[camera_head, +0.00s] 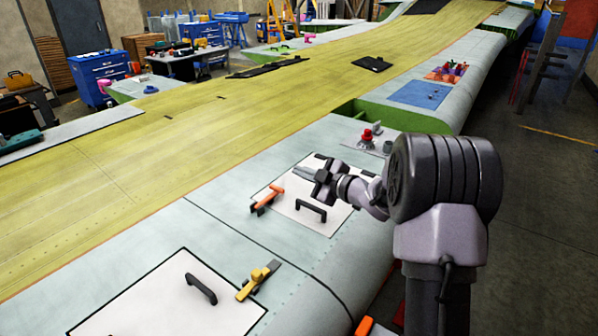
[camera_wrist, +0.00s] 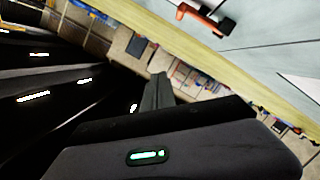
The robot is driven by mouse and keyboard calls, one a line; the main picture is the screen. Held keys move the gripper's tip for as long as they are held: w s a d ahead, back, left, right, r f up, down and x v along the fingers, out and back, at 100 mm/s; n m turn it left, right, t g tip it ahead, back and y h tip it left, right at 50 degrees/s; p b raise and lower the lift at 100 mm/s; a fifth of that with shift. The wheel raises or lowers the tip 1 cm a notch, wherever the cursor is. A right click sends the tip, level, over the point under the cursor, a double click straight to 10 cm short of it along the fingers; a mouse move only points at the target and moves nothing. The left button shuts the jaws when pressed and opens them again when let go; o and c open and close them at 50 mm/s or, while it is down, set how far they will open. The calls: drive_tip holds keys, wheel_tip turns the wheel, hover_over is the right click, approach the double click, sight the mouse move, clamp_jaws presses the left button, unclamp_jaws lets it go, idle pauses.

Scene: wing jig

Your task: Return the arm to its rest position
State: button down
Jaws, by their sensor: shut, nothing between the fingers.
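My gripper (camera_head: 304,172) is shut and empty. In the head view it is in front of my bulky grey arm links, pointing left over the far white panel (camera_head: 322,221) on the wing. It appears raised above the panel, but the exact gap is hard to judge. In the wrist view the closed fingers (camera_wrist: 158,92) stick up past the dark gripper body, with the wing's yellow edge and the workshop floor tilted behind them. Nothing is between the fingers.
An orange-handled clamp (camera_head: 267,199) and a black handle (camera_head: 311,210) are near my gripper. A red-topped item (camera_head: 366,137) stands behind it. A nearer white panel (camera_head: 165,305) has a black handle (camera_head: 201,289) and a yellow clamp (camera_head: 257,281). A blue mat (camera_head: 420,95) lies farther back.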

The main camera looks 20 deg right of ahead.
drive_tip(key=s+d+r+m+g+h+b, duration=0.1)
drive_tip(key=s+r+m+h+b, duration=0.5)
drive_tip(key=s+m+h, duration=0.4)
drive_tip(key=s+a+f+m+g+y+b, duration=0.1)
drive_tip(key=s+a+f, duration=0.3)
drive_tip(key=s, duration=0.6)
drive_tip(key=s+a+f+m+g+y+b, duration=0.2)
drive_tip(key=s+a+f+m+g, duration=0.2)
drive_tip(key=s, duration=0.7)
drive_tip(key=s+a+f+m+g+y+b, duration=0.1)
drive_tip(key=s+a+f+m+g+y, duration=0.1)
drive_tip(key=s+a, duration=0.4)
drive_tip(key=s+f+m, duration=0.1)
drive_tip(key=s+f, duration=0.1)
drive_tip(key=s, duration=0.2)
drive_tip(key=shift+s+a+f+g, duration=0.15)
drive_tip(key=shift+a+f+g, duration=0.1)
drive_tip(key=shift+a+g, duration=0.05)
